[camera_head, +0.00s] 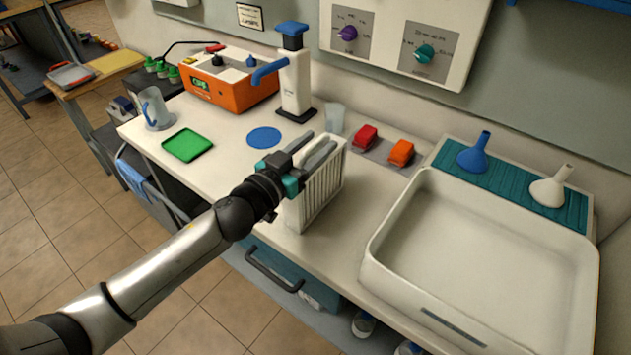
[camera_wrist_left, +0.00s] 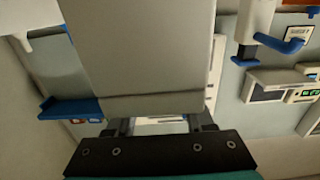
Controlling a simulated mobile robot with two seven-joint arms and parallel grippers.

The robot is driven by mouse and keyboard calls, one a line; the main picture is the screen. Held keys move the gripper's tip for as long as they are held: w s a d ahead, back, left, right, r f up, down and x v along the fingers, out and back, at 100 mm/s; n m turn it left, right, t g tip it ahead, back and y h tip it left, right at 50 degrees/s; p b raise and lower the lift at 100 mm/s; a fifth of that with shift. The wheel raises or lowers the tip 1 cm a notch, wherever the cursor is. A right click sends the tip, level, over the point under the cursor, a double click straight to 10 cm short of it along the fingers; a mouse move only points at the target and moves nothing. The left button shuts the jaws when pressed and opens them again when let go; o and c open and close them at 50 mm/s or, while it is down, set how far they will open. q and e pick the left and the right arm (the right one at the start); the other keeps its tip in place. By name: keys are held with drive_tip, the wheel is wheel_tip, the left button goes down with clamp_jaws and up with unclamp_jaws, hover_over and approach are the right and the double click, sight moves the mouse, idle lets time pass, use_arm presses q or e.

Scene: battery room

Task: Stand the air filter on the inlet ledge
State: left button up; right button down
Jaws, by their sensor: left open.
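The air filter (camera_head: 325,188) is a pale, slatted upright panel. It stands near the counter's front edge in the head view. My left gripper (camera_head: 311,149) is open at the filter's upper left, its two grey fingers running along the top. I cannot tell whether they touch it. In the left wrist view a plain grey slab (camera_wrist_left: 150,55) fills the upper middle; I cannot tell if it is the filter. A blue ledge (camera_wrist_left: 72,109) on the wall shows at the left there; I cannot confirm that it is the inlet ledge. My right gripper is out of view.
A wide white basin (camera_head: 480,260) takes up the counter's right. Red (camera_head: 365,137) and orange (camera_head: 401,152) blocks stand behind the filter. A white pump with a blue handle (camera_head: 294,80), an orange device (camera_head: 230,82) and a green tray (camera_head: 187,145) stand farther back and left.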

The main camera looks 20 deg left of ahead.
use_arm(q)
drive_tip(key=shift+w, duration=0.1)
clamp_jaws()
idle(0.4)
idle(1.0)
